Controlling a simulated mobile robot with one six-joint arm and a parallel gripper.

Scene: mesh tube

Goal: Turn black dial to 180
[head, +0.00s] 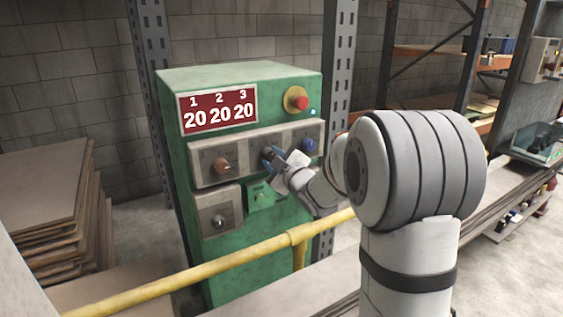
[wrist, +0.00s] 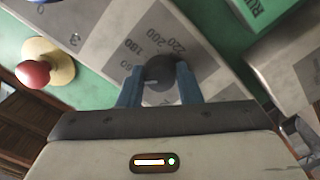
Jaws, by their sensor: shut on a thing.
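The black dial (wrist: 160,68) is the middle of three dials on a green control cabinet (head: 185,78). In the wrist view it sits between the blue fingers of my gripper (wrist: 160,73), which is shut on it. The scale beside it shows 160, 180, 200 and 220. Its pointer is hard to make out. In the head view my gripper (head: 270,156) reaches the middle dial from the right and partly hides it. The red display (head: 219,108) reads 20 under each of 1, 2 and 3.
A reddish dial (head: 222,166) is left of my gripper and a blue dial (head: 309,146) is right. A red button (head: 301,102) sits above on a yellow base. A lower dial (head: 219,221) and a yellow rail (head: 200,267) are nearby. Stacked boards (head: 45,205) stand left.

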